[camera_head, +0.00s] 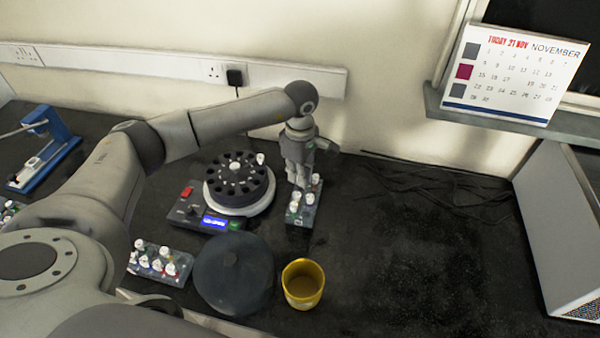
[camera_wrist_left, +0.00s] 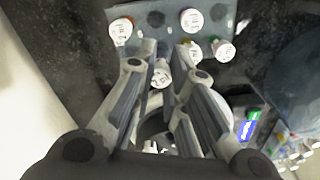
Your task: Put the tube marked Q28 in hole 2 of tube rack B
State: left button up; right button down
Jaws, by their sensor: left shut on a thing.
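My left gripper (camera_head: 304,183) points down over the back end of a small grey rack (camera_head: 293,217) beside the centrifuge. In the left wrist view, its fingers (camera_wrist_left: 160,72) are shut on a white-capped tube (camera_wrist_left: 160,77); the cap's mark is not clearly legible. The rack (camera_wrist_left: 170,18) holds several other white-capped tubes and shows dark empty holes. I cannot tell whether the held tube's lower end is in a hole. A second rack (camera_head: 142,277) with several capped tubes stands at the front left. No rack letter is readable. My right gripper is not in view.
The centrifuge (camera_head: 212,222), with its round dark rotor uncovered, stands left of the gripper. A dark round lid (camera_head: 233,280) and a yellow cup (camera_head: 303,284) are in front. Cables (camera_head: 430,180) lie along the wall. The bench (camera_head: 420,260) at right is clear.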

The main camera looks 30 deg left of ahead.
aim_at(300, 189)
pick_arm(q)
jog(key=shift+b, duration=0.3)
dwell(0.8)
jog(key=shift+f+b, duration=0.5)
dwell(0.6)
jog(key=shift+f+b, duration=0.95)
jog(key=shift+f, duration=0.15)
jog(key=o, duration=0.7)
jog(key=o, duration=0.3)
